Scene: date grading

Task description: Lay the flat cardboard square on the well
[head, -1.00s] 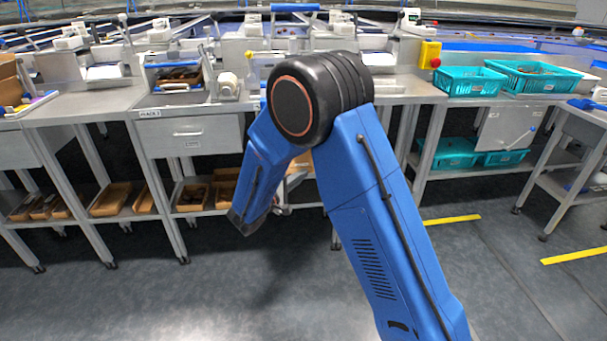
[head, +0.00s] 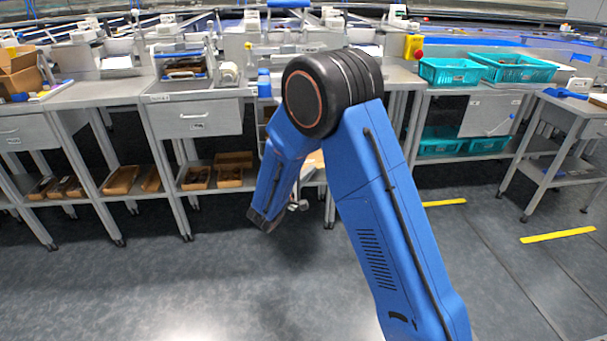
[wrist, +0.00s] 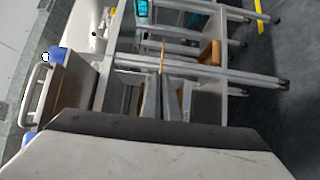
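The flat cardboard square (wrist: 162,57) appears in the wrist view as a thin tan strip, nearly edge-on, between the fingertips of my gripper (wrist: 162,88). The fingers look closed on it, and it sticks out past their tips. In the head view my arm hides most of the gripper. A light tan patch shows behind the arm there, and I cannot tell for certain whether it is the cardboard. I cannot make out the well in either view.
A steel bench with a drawer (head: 196,119) stands ahead, with brown trays (head: 230,177) on its lower shelf. Teal crates (head: 450,71) are on the right bench. Cardboard boxes (head: 18,72) are at far left. The floor (head: 150,285) in front is clear.

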